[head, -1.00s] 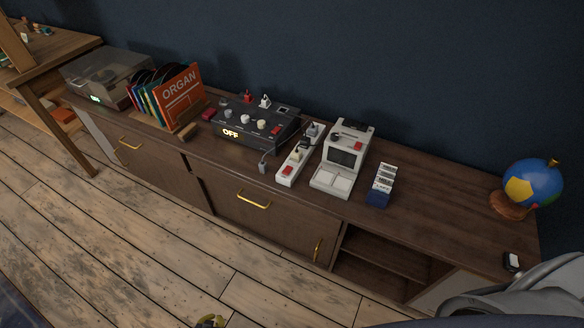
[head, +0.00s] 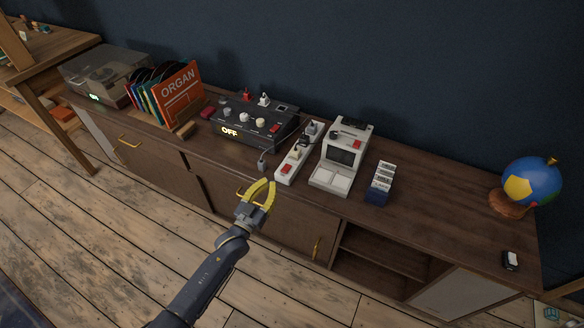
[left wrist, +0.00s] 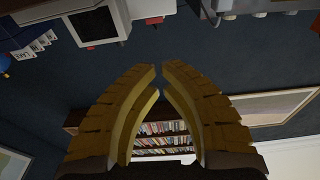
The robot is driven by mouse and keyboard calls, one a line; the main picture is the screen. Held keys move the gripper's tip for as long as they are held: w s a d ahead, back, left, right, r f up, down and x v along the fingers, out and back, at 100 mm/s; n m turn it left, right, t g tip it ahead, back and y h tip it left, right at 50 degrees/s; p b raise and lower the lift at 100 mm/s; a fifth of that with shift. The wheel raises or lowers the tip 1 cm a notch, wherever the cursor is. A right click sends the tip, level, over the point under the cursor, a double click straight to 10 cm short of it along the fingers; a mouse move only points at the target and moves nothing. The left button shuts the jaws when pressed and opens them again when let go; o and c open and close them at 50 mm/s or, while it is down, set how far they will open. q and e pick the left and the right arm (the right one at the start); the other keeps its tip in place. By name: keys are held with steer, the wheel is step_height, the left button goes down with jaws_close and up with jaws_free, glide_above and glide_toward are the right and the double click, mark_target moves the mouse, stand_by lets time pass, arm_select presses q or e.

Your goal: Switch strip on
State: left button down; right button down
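The white power strip (head: 291,166) lies on the cabinet top, left of the small computer. A red switch (head: 286,169) is at its near end, and plugs sit farther along it. I cannot tell the switch's position. My left gripper (head: 268,183) has yellow fingers and is in front of the cabinet's front edge, left of and nearer than the strip, apart from it. In the left wrist view its fingertips (left wrist: 159,68) nearly meet, with nothing between them. My right gripper is not in view.
The computer (head: 345,157) stands close right of the strip, then a blue card holder (head: 377,194). Left are a dark console (head: 250,122) with a lit OFF display and a record rack (head: 180,95). A grey plug (head: 262,162) is near the edge. The cabinet top before the globe (head: 531,181) is mostly clear.

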arm_select(q)
steer(key=shift+s+r, duration=0.1)
steer(key=shift+r, duration=0.75)
steer(key=shift+d, duration=0.1)
steer(key=r, duration=0.2)
glide_above(283, 175)
step_height(283, 175, down, 2)
steer(key=shift+f, duration=1.05)
